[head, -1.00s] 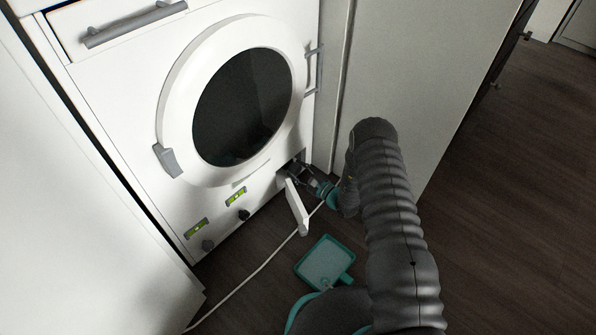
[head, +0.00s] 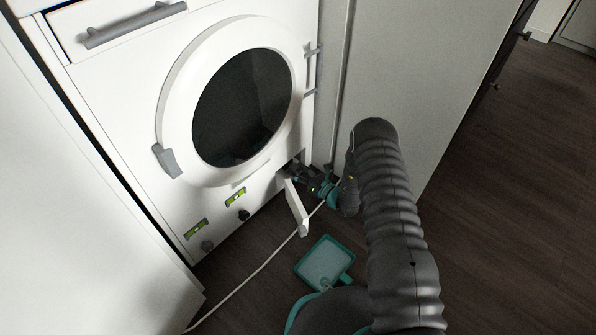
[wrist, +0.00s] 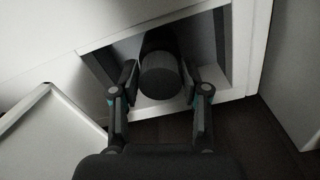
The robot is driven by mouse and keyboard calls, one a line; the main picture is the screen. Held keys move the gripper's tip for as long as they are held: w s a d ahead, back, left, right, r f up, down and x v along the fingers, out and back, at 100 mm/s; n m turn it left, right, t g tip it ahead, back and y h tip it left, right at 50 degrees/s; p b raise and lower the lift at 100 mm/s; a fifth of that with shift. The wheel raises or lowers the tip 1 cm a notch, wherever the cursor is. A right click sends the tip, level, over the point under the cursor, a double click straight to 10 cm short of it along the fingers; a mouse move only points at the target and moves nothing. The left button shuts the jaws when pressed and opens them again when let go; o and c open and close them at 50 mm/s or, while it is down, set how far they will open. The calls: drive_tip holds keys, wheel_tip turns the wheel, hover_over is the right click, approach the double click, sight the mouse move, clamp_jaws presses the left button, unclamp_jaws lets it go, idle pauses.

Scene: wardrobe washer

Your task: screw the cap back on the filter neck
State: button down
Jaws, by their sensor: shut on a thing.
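The dark round cap (wrist: 160,82) shows end-on in the wrist view, inside the open recess at the machine's lower right corner. My gripper (wrist: 160,76) is shut on the cap, one finger on each side. The filter neck is hidden behind the cap, so I cannot tell how far the cap is seated. In the head view my gripper (head: 293,171) reaches into the recess, and the cap cannot be made out there.
The white flap (head: 297,207) hangs open below and left of the recess; it also shows in the wrist view (wrist: 52,135). A teal tray (head: 325,262) lies on the floor, with a white cable (head: 258,272) beside it. A grey panel (head: 415,85) stands close on the right.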

drive_tip(key=shift+m, duration=1.2)
drive_tip(key=shift+c, duration=2.4)
unclamp_jaws()
drive_tip(key=v, duration=1.2)
